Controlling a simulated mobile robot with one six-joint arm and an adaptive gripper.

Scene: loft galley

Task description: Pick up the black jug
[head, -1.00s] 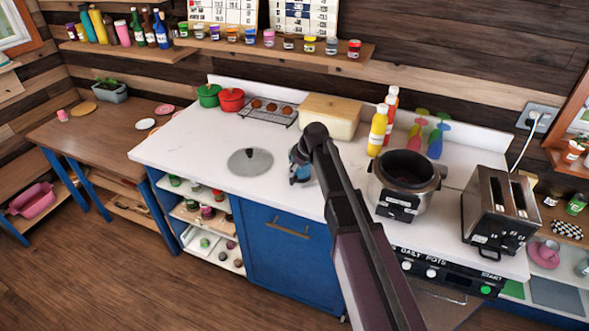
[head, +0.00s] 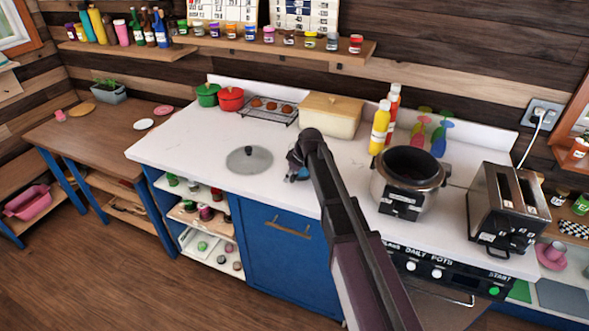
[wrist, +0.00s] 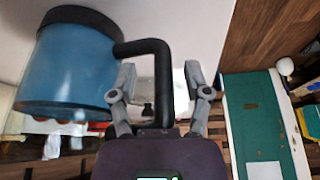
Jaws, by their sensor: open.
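The jug (wrist: 68,72) fills the upper left of the wrist view. It has a see-through blue body, a black band at one end and a black handle (wrist: 160,88). My gripper (wrist: 160,78) is open, with one finger on each side of the handle. I cannot tell whether either finger touches it. In the head view a small blue and dark part of the jug (head: 296,172) shows beside the end of my arm, over the white counter (head: 200,140). My arm hides the rest of it and the gripper there.
A grey lid (head: 249,160) lies left of the jug. A cooker pot (head: 408,180) and a toaster (head: 505,205) stand to the right. A bread box (head: 330,116), yellow bottle (head: 380,128) and wire rack (head: 267,110) stand behind. The counter's front left is clear.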

